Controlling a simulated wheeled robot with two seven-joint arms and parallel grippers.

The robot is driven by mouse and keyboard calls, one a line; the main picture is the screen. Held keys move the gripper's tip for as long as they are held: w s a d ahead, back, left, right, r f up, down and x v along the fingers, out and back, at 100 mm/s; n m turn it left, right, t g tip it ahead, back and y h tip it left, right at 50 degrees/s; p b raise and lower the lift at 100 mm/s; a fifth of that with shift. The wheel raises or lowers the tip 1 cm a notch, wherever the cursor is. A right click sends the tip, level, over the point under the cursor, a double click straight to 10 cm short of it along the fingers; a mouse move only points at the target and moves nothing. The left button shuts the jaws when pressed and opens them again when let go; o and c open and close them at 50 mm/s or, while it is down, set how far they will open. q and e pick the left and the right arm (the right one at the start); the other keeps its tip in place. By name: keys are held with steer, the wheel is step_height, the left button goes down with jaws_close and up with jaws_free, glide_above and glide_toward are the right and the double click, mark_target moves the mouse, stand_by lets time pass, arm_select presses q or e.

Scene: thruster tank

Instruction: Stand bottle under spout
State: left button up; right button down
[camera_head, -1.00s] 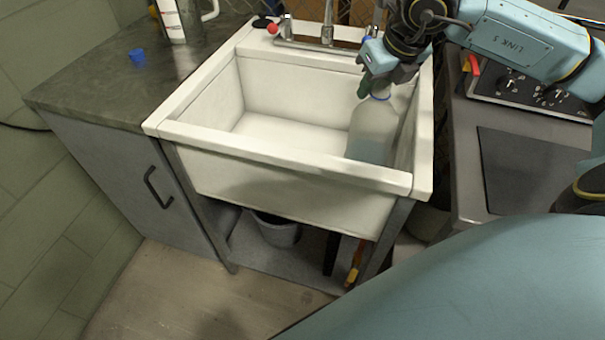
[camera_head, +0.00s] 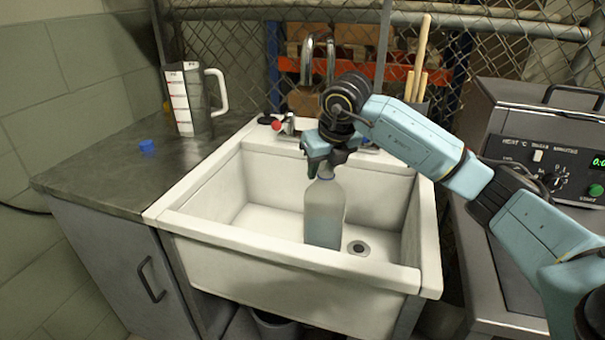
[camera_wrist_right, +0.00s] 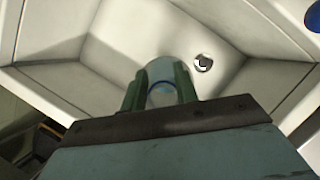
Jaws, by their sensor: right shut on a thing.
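The clear bottle (camera_head: 324,214) is upright inside the white sink (camera_head: 262,250), left of the drain. My right gripper (camera_head: 322,168) is shut on its neck from above. In the right wrist view the bottle's top (camera_wrist_right: 161,92) shows between the two green fingers (camera_wrist_right: 161,88). I cannot tell whether the bottle's base touches the sink floor. The faucet's curved spout (camera_head: 318,50) rises behind the sink; my right wrist partly covers the faucet's lower part. My left gripper is not in view.
A measuring jug (camera_head: 190,100) and a blue cap (camera_head: 147,147) are on the left counter (camera_head: 100,178). The drain (camera_head: 359,248) is right of the bottle. A device with a display (camera_head: 550,150) stands at the right. The sink's left half is empty.

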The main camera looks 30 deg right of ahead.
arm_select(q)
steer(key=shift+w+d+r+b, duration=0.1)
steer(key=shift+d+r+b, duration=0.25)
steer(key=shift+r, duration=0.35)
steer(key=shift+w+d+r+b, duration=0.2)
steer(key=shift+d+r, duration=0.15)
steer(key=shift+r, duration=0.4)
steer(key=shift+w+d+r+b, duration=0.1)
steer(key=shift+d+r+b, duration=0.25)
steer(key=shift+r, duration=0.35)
arm_select(e)
steer(key=w+a+f, duration=0.1)
steer(key=w+f, duration=0.2)
steer(key=w, duration=0.2)
steer(key=shift+a+f, duration=0.2)
steer(key=shift+a, duration=0.2)
steer(key=shift+w, duration=0.1)
steer(key=c, duration=1.1)
jaws_free()
steer(key=shift+f, duration=0.2)
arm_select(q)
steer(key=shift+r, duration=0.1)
arm_select(e)
steer(key=shift+o, duration=0.2)
